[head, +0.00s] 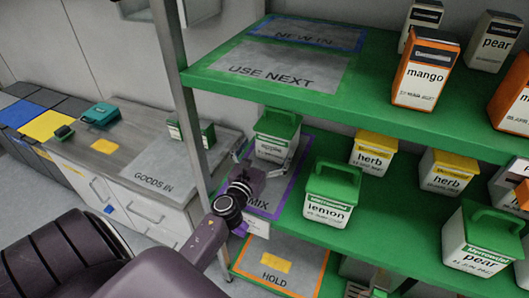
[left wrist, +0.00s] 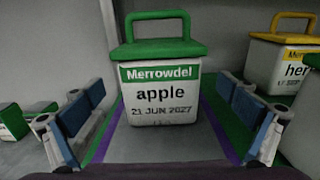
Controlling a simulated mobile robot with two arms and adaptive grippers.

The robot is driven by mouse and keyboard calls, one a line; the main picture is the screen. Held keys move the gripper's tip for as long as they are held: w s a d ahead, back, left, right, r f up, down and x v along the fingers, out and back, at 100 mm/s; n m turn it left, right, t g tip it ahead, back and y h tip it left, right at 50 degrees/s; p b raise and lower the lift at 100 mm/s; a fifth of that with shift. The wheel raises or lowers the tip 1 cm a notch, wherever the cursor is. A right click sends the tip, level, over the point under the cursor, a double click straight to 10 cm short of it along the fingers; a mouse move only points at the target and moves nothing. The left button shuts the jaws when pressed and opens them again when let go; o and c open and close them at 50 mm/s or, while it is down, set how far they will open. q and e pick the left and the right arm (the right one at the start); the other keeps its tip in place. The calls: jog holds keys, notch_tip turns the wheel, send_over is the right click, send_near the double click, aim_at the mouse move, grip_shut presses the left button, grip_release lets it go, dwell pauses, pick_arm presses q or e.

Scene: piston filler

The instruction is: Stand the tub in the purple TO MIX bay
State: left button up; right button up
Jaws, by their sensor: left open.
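The tub is white with a green lid and handle, and its label reads apple in the left wrist view (left wrist: 160,98). In the head view the tub (head: 275,138) stands upright on the lower green shelf, at the back of the purple-edged TO MIX bay (head: 264,204). My left gripper (head: 264,158) is open in front of the tub, partly hidden by its own wrist. In the left wrist view its blue-padded fingers are apart, one to each side of the tub, with gaps showing. My right gripper is not clearly seen.
A green-lidded lemon tub (head: 329,194) stands close to the right of the bay. Yellow-lidded herb tubs (head: 372,152) stand behind. The upper shelf (head: 335,108) overhangs, and a metal post (head: 188,100) rises at the left. The HOLD bay (head: 275,266) lies below.

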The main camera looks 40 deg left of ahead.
pick_arm(q)
jog(key=shift+v, duration=1.15)
jog(key=shift+f, duration=0.1)
